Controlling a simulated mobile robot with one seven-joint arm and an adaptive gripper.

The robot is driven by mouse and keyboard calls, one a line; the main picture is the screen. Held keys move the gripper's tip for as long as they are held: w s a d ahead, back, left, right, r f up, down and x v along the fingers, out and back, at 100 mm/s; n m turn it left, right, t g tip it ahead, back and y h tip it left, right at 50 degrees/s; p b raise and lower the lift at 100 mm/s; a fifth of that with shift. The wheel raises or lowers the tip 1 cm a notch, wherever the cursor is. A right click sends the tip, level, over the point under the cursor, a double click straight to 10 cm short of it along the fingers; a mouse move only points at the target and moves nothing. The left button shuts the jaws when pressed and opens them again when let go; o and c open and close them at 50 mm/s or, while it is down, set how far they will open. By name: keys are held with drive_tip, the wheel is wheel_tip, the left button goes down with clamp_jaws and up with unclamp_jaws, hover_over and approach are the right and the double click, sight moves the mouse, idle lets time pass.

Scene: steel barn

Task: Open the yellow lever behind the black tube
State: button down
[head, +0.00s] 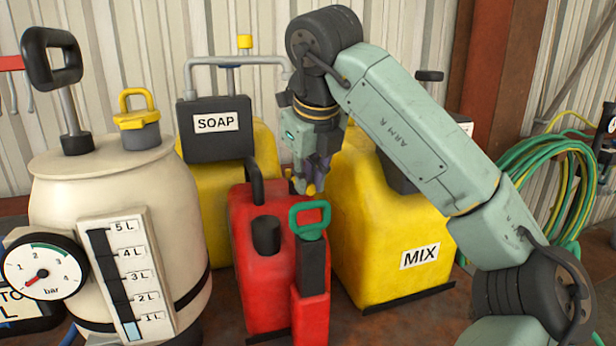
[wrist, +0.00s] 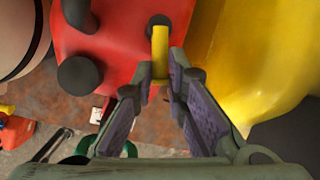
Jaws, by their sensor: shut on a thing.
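The yellow lever (wrist: 160,48) stands out from a dark round fitting on the red can (wrist: 118,40) in the wrist view. My gripper (wrist: 158,82) has its purple-padded fingers closed around the lever's near end. In the head view my gripper (head: 310,184) points down above the back of the red can (head: 262,290), and only a small yellow tip of the lever (head: 311,190) shows. A short black tube (head: 266,236) stands on the can, nearer the camera than the lever. Its dark round top (wrist: 78,76) shows in the wrist view.
A black column with a green handle (head: 309,218) rises at the can's front right. The yellow MIX tank (head: 385,230) stands close on the right, the yellow SOAP tank (head: 200,200) behind left. A cream tank (head: 70,190) with a gauge fills the left. Hoses (head: 560,190) hang at right.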

drive_tip(key=shift+w+d+n, duration=0.1)
drive_tip(key=shift+d+n, duration=0.05)
drive_tip(key=shift+n, duration=0.15)
drive_tip(key=n, duration=0.1)
drive_tip(key=d+n+y, duration=0.1)
drive_tip(key=shift+w+n+g, duration=0.3)
drive_tip(key=shift+w+n, duration=0.1)
drive_tip(key=n, duration=0.1)
drive_tip(key=w+n+y, duration=0.1)
drive_tip(key=shift+d+n+g, duration=0.3)
drive_tip(key=shift+w+d+n+g+y, duration=0.1)
drive_tip(key=shift+w+n+g+y, duration=0.3)
drive_tip(key=shift+n, duration=0.75)
drive_tip(key=shift+w+d+n+g+y, duration=0.1)
drive_tip(key=shift+w+n+g+y, duration=0.3)
drive_tip(key=shift+n, duration=0.8)
drive_tip(key=shift+w+d+n+g+y, duration=0.15)
drive_tip(key=shift+w+n+g, duration=0.4)
drive_tip(key=shift+n, duration=0.6)
drive_tip(key=shift+w, duration=0.1)
drive_tip(key=c, duration=1.6)
unclamp_jaws()
